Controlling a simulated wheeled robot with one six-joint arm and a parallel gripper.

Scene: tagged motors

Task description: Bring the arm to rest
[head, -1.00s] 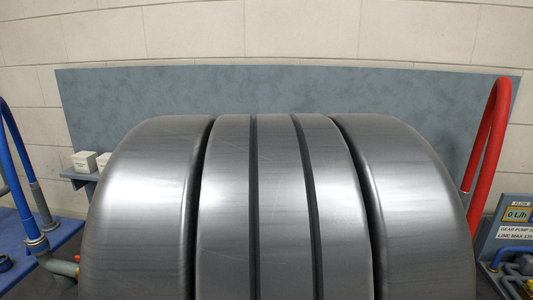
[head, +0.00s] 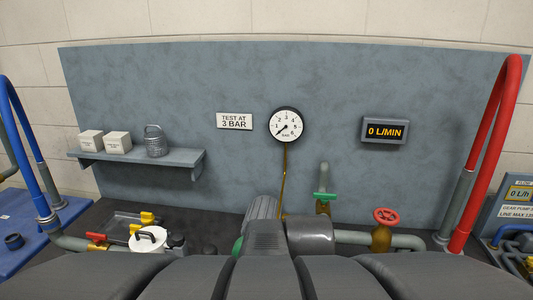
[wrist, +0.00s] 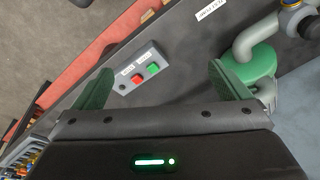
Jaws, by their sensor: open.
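My gripper (wrist: 160,72) shows in the wrist view with its two green fingers wide apart and nothing between them. A green round pump-like part (wrist: 248,68) with a grey pipe is just beyond the right finger. In the head view my dark arm links fill the bottom middle, and the gripper's fingers are mostly hidden behind them.
A panel carries a gauge (head: 286,125) with its needle low and a display (head: 385,131) reading 0 L/MIN. A shelf (head: 140,160) holds two white boxes and a metal can.

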